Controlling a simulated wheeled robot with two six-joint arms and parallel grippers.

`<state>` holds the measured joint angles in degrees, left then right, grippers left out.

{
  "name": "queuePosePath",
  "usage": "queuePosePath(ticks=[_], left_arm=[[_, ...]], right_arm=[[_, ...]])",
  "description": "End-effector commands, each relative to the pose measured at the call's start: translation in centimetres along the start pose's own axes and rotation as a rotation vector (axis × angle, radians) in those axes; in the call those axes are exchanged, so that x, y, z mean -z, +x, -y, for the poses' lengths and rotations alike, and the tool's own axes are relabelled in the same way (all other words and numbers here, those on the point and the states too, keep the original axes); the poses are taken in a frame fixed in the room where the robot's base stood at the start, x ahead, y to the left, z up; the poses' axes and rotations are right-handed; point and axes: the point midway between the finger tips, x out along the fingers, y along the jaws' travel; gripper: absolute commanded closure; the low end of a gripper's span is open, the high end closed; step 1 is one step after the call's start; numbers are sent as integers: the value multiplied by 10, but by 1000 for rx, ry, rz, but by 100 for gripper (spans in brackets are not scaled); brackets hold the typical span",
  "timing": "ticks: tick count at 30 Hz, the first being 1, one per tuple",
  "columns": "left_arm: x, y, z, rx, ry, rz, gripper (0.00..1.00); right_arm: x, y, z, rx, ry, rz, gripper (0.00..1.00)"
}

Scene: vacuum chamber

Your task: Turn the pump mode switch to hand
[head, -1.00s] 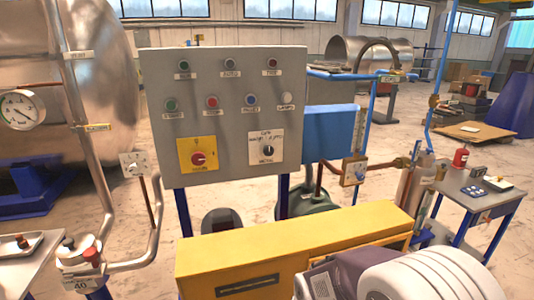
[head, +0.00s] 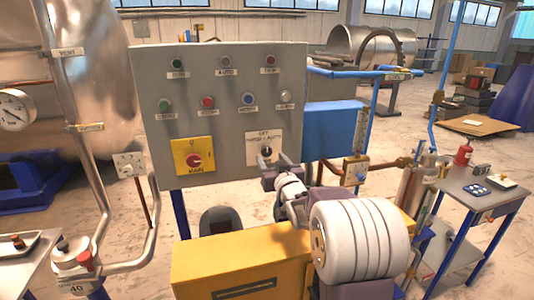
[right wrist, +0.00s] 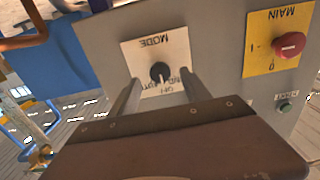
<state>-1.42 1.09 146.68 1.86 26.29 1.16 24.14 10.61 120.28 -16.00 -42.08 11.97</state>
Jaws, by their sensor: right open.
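The pump mode switch is a black knob (head: 267,151) on a white plate (head: 253,139) at the lower right of the grey control panel (head: 220,100). The right wrist view shows the same knob (right wrist: 160,72) upside down, on its plate (right wrist: 142,53) marked MODE, with OFF and AUTO partly readable. My right gripper (head: 281,173) is open in front of the plate, its fingertips just below the knob in the head view. In the right wrist view its two fingers (right wrist: 160,90) stand either side of the knob, with a gap. Contact cannot be told. My left gripper is out of view.
A yellow main switch with a red knob (head: 193,158) sits left of the mode plate. Buttons and lamps fill the panel above. A yellow box (head: 225,262) stands low in front. A blue box (head: 335,128) and pipes are to the right.

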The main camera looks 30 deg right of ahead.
Motion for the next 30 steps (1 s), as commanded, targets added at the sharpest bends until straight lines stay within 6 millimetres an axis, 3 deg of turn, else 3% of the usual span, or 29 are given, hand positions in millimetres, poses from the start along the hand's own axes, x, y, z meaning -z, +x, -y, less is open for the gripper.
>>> queuePosePath(ticks=[6,15,21,30], left_arm=[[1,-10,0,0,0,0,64],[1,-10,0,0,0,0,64],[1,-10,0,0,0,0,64],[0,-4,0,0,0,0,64]], right_arm=[[1,30,0,0,1,1,44],[-1,34,0,0,1,1,44],[0,34,0,-1,1,1,100],[-2,34,0,-1,-33,0,100]])
